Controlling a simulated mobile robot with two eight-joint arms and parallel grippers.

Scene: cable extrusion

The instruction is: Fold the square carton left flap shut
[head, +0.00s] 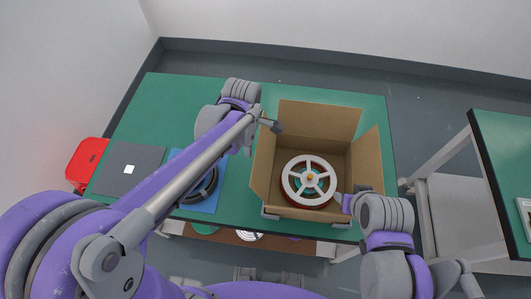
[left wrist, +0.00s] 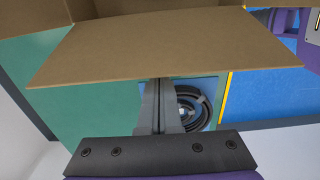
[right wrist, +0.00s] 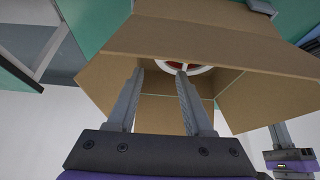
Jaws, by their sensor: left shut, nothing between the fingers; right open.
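The open square carton (head: 333,150) stands on the green table with a spoked white and red reel (head: 309,181) inside. Its left flap (head: 262,165) stands up, leaning outward; a brown carton flap (left wrist: 165,50) fills the upper left wrist view. My left gripper (head: 277,127) is shut and empty by the far end of the left flap; in the left wrist view its fingertips (left wrist: 162,80) meet the flap's edge in the picture, contact unclear. My right gripper (head: 345,203) is open at the carton's near right corner; its spread fingers (right wrist: 160,72) overlap the carton in the right wrist view.
The carton's back flap (head: 320,120) and right flap (head: 368,155) stand open. A blue mat (head: 208,203) with a dark coil lies left of the carton, beside a dark grey panel (head: 125,170). A red bin (head: 86,160) is at far left. Another table stands at right.

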